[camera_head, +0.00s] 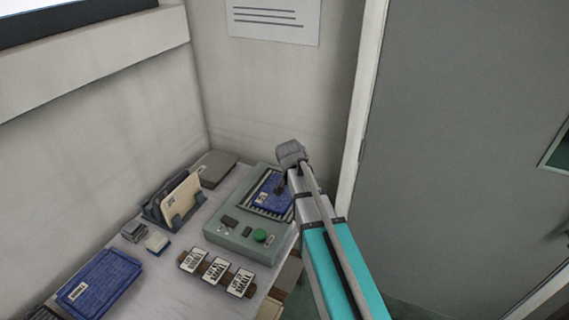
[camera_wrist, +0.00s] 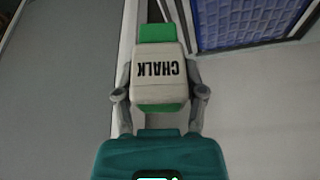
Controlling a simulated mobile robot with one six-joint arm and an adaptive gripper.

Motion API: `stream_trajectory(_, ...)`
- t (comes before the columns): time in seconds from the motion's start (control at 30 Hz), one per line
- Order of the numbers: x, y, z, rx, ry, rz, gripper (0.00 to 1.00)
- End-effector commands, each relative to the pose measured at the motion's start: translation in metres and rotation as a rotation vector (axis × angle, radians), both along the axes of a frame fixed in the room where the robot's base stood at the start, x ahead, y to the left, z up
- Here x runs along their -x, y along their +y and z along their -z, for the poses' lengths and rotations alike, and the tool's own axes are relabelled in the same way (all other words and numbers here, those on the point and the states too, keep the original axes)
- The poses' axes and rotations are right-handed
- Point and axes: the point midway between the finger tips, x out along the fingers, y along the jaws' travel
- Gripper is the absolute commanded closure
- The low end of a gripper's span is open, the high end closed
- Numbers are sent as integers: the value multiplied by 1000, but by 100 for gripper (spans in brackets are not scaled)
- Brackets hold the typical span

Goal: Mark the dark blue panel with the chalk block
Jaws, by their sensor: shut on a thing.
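My gripper (camera_wrist: 160,100) is shut on the chalk block (camera_wrist: 158,90), a pale block with green ends and the word CHALK upside down in the wrist view. In the head view my arm's end hangs by a grey-green machine (camera_head: 234,238) and hides the block. One blue panel (camera_head: 265,193) lies on the machine's slatted bed, partly behind my arm. Another blue panel (camera_head: 100,283) with a white label lies at the table's left. A dark blue gridded panel (camera_wrist: 245,22) shows at the wrist view's upper right, apart from the block; I cannot tell which it is.
Several printed cards (camera_head: 215,270) stand in front of the machine, which has a green button (camera_head: 260,236). A holder (camera_head: 172,200) with a tan folder, a grey box (camera_head: 213,168) and a small cream block (camera_head: 157,243) are left of it. Walls close in behind; a grey door (camera_head: 470,130) is right.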

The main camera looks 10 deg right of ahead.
Motion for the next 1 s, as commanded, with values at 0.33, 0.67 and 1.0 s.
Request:
stream_trajectory(0.33,-45,15,-6,-1,0,-435,95)
stream_trajectory(0.67,-84,26,-11,0,-3,-814,95)
stream_trajectory(1.0,-105,32,-14,2,-4,-1041,95)
